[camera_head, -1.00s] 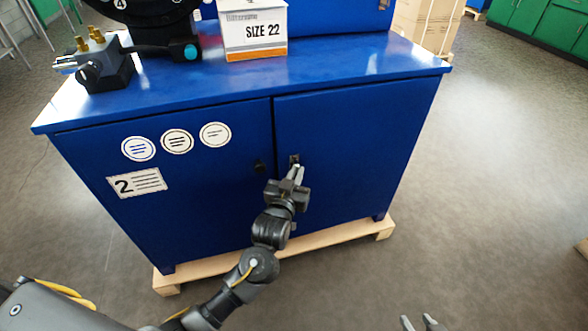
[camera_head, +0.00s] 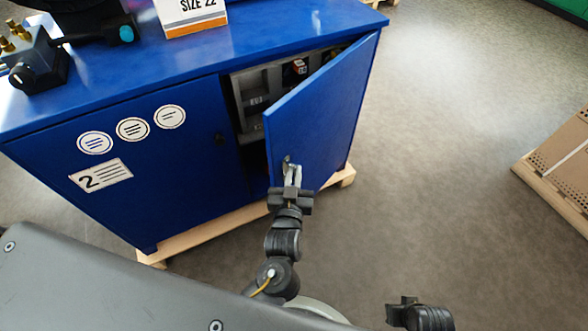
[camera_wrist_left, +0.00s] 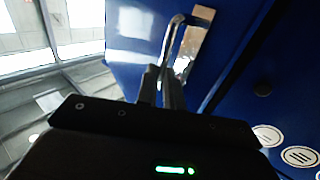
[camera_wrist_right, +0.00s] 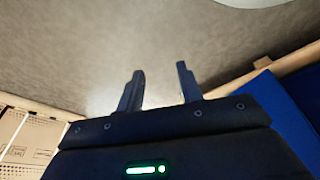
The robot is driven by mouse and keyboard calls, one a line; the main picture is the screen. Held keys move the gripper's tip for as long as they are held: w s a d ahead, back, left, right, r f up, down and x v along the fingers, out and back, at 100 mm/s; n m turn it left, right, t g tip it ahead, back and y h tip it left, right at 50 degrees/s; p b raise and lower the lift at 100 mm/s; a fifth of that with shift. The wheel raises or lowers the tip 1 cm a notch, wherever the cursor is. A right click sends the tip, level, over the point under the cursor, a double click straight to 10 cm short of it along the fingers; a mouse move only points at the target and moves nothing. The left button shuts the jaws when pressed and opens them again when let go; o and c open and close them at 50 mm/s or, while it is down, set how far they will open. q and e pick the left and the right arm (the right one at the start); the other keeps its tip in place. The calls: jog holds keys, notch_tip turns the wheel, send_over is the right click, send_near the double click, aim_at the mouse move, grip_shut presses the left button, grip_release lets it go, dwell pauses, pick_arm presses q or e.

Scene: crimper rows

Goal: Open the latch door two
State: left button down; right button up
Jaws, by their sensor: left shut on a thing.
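The blue cabinet (camera_head: 150,185) bears a number 2 label (camera_head: 100,175) on its left door. Its right door (camera_head: 325,120) stands partly open, swung out toward me, and shows grey contents inside. My left gripper (camera_head: 292,180) is at the door's free edge, shut on the metal latch handle (camera_head: 287,162). In the left wrist view the fingers meet the silver handle (camera_wrist_left: 172,40) on its plate. My right gripper (camera_head: 400,305) is low at the right, away from the cabinet. In the right wrist view its fingers (camera_wrist_right: 160,88) are apart with nothing between them.
A size 22 box (camera_head: 190,15) and a tool with brass fittings (camera_head: 35,60) stand on the cabinet top. A wooden pallet (camera_head: 200,235) lies under the cabinet. A brown carton (camera_head: 560,165) stands at the right. The floor between is clear.

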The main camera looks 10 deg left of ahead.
pick_arm(q)
jog(key=shift+w+d+r, duration=0.1)
jog(key=shift+w+r, duration=0.05)
jog(key=shift+r, duration=0.05)
jog(key=c, duration=1.5)
grip_release()
jog(key=shift+w+f, duration=0.1)
jog(key=shift+w, duration=0.05)
jog(key=shift+c, duration=0.2)
jog(key=shift+s, duration=0.2)
jog(key=shift+s+f, duration=0.1)
jog(key=shift+s, duration=0.2)
jog(key=s+d, duration=0.1)
jog(key=s, duration=0.9)
jog(key=shift+d+p, duration=0.15)
jog(key=shift+p, duration=0.2)
pick_arm(e)
jog(key=shift+w+f, duration=0.3)
jog(key=shift+f, duration=0.3)
